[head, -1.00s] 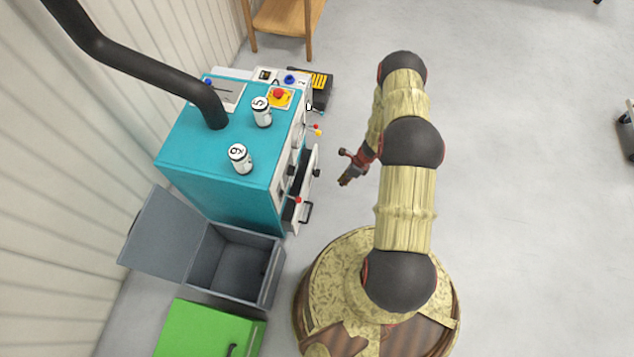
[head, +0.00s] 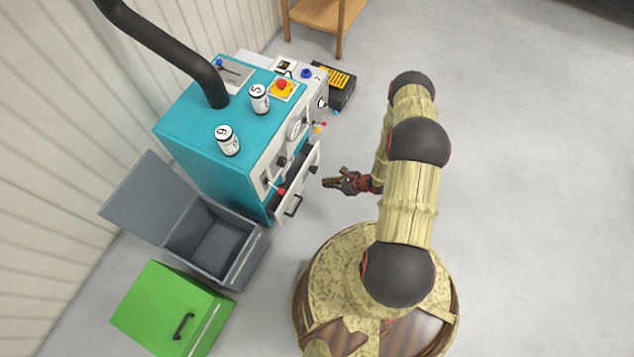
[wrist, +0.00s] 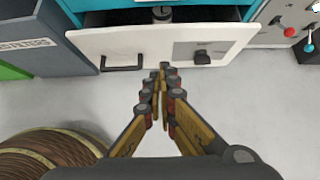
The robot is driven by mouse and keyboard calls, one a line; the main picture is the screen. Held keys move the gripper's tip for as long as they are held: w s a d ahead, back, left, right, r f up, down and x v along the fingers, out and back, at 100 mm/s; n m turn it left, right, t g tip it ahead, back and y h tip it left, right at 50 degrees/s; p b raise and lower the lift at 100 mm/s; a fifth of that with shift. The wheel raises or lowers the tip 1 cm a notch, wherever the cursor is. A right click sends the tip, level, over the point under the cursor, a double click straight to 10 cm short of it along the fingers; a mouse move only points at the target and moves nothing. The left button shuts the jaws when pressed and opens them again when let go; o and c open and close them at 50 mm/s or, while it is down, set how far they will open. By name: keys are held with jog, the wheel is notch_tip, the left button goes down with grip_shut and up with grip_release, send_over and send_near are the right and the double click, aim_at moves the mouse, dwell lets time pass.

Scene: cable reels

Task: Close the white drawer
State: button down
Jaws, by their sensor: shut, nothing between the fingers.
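The white drawer (head: 301,182) stands partly open from the front of the teal cabinet (head: 195,140). In the wrist view, its white front (wrist: 150,43) spans the top, with a black handle at the left and a dark knob at the right. A dark round item (wrist: 161,13) shows inside the open drawer. My gripper (head: 328,183) is shut and empty, a short way in front of the drawer front. In the wrist view, my gripper (wrist: 163,72) points at the drawer front near its middle; I cannot tell whether it touches.
A grey bin (head: 215,245) with its lid open stands beside the cabinet, and a green box (head: 165,305) is nearer. Two numbered white cans (head: 227,140) stand on the cabinet. A wooden table (head: 325,14) is at the back. The floor at the right is clear.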

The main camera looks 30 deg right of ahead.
jog(key=b, duration=0.4)
send_near(299, 181)
notch_tip(299, 181, down, 4)
jog(key=shift+w+a+r+b, duration=0.3)
jog(key=shift+w+a, duration=0.15)
jog(key=shift+w, duration=0.15)
jog(key=shift+w+a+r+b, duration=0.25)
jog(key=shift+w+a, duration=0.25)
jog(key=shift+w, duration=0.15)
